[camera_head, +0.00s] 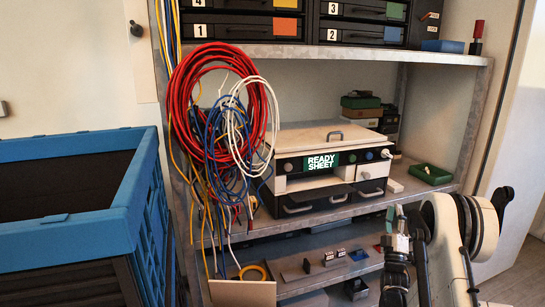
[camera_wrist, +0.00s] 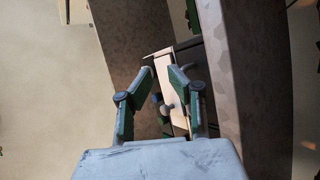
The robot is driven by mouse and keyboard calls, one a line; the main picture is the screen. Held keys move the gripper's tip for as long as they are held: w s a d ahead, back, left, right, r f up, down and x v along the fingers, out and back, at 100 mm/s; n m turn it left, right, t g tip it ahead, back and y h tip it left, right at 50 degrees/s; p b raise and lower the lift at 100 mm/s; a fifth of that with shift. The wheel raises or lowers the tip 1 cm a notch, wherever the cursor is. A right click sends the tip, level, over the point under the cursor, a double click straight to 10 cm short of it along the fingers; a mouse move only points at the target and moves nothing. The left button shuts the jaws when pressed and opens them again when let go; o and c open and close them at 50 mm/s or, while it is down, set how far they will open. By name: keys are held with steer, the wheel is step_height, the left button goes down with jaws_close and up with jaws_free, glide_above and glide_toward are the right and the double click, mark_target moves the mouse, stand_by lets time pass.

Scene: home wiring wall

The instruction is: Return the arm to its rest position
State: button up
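My arm (camera_head: 455,245) stands at the lower right of the head view, in front of the shelf.
A white device labelled READY SHEET (camera_head: 330,163) sits on the shelf (camera_head: 330,212). Red, blue and white cable coils (camera_head: 222,105) hang at its left. A green tray (camera_head: 430,174) lies to its right. A blue crate (camera_head: 75,240) stands at left; numbered drawers (camera_head: 240,27) are above.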

steer(key=w+a+r+m+g+y, duration=0.2)
steer(key=a+r+g, duration=0.25)
steer(key=r, duration=0.85)
steer(key=s+a+r+m+g+y, duration=0.2)
steer(key=s+a+r+g, duration=0.25)
steer(key=s+a, duration=0.3)
steer(key=s+a+f+m+g+y, duration=0.1)
steer(key=s+a+f+m+g, duration=0.2)
steer(key=s, duration=1.1)
steer(key=s+a+f+g+y, duration=0.1)
steer(key=s+a+f+g, duration=0.25)
steer(key=s, duration=0.95)
steer(key=s+a+f+m+g+y, duration=0.1)
steer(key=s+a+f+m+g, duration=0.2)
steer(key=s, duration=1.1)
step_height(320, 180, up, 18)
steer(key=a+n+p, duration=0.1)
steer(key=p, duration=1.7)
steer(key=shift+w, duration=0.3)
